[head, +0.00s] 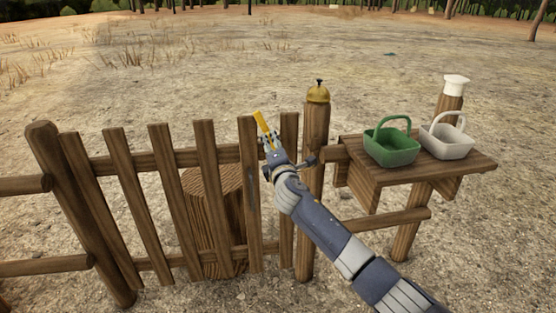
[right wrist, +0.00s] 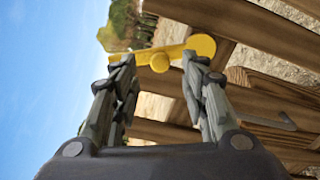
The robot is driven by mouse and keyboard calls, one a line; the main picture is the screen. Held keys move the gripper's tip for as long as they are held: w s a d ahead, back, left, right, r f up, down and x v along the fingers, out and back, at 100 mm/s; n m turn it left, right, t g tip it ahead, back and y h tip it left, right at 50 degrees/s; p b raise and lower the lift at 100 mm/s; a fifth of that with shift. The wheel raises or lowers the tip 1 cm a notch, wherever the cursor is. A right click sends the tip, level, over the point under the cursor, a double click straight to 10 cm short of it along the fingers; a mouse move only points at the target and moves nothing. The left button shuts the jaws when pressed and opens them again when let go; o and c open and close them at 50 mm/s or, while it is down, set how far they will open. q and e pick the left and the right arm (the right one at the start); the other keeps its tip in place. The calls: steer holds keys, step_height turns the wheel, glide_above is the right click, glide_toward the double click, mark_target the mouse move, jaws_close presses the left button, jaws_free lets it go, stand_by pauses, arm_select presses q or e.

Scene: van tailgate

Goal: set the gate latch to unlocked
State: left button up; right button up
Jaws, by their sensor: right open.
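The gate latch (head: 263,124) is a yellow lever at the top right part of the wooden gate (head: 207,150), leaning up and to the left in the head view. In the right wrist view the yellow lever (right wrist: 165,55) lies across the picture, with a round knob at its middle and a wider rounded end at right. My right gripper (head: 271,149) is open just in front of the latch. Its fingertips (right wrist: 158,62) are at either side of the knob; I cannot tell whether they touch the lever. The gripper hides the latch's lower part in the head view. My left gripper is not in view.
A brass bell (head: 318,92) sits on the gate post (head: 316,125). A shelf (head: 440,172) at right holds a green basket (head: 391,150) and a white basket (head: 446,140). A tree stump (head: 215,185) stands behind the gate. Open dry ground lies beyond.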

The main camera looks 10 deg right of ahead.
steer(key=s, duration=0.8)
steer(key=shift+d, duration=0.15)
